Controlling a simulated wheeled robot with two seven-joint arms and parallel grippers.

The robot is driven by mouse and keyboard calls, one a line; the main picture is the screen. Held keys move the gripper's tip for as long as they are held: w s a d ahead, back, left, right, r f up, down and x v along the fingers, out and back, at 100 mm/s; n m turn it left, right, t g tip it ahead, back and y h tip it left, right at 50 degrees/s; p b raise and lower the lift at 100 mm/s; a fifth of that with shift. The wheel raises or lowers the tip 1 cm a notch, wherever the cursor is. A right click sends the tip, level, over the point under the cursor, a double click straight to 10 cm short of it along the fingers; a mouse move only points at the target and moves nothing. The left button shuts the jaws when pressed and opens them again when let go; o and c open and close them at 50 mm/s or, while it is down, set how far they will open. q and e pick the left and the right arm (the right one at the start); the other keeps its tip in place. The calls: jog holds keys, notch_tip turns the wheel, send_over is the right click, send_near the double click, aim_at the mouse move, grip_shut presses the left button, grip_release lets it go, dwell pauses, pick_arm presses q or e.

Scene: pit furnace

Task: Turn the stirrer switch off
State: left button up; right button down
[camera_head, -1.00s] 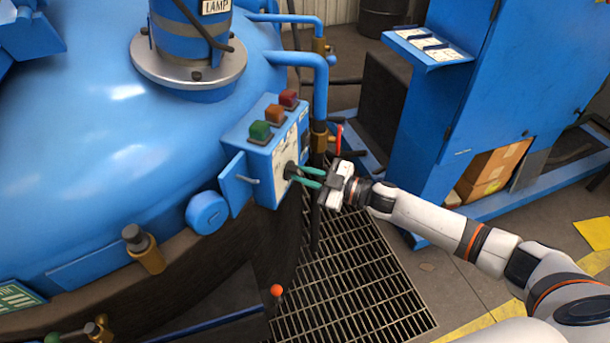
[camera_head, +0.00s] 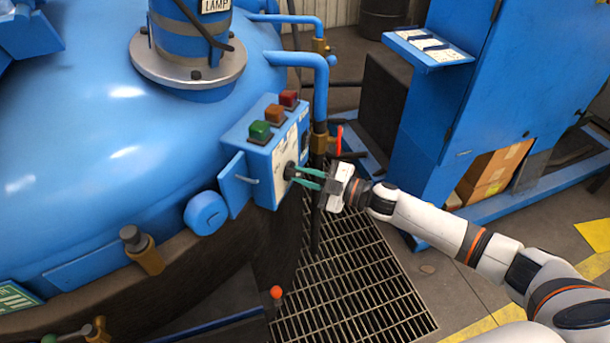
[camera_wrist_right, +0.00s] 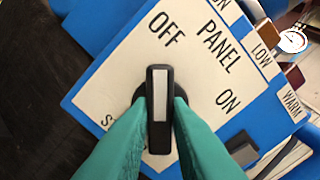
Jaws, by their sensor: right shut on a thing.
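The stirrer switch is a black knob (camera_wrist_right: 160,108) with a pale strip on its bar, on a white panel face. In the right wrist view its strip end points up towards the word OFF; ON is off to the right. My right gripper (camera_wrist_right: 160,112) has its green fingers on both sides of the knob, shut on it. In the head view the right gripper (camera_head: 294,173) reaches from the right to the knob on the blue control box (camera_head: 262,170). The label below the knob is partly covered by a finger. My left gripper is not in view.
A large blue furnace lid (camera_head: 120,130) fills the left. Pipes and a red handle (camera_head: 339,140) stand behind the gripper. A floor grating (camera_head: 350,280) lies below, and a blue cabinet (camera_head: 470,100) stands right.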

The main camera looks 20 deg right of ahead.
jog(key=c, duration=1.4)
grip_release()
jog(key=shift+o, duration=0.2)
jog(key=b+v, duration=0.2)
jog(key=v, duration=1)
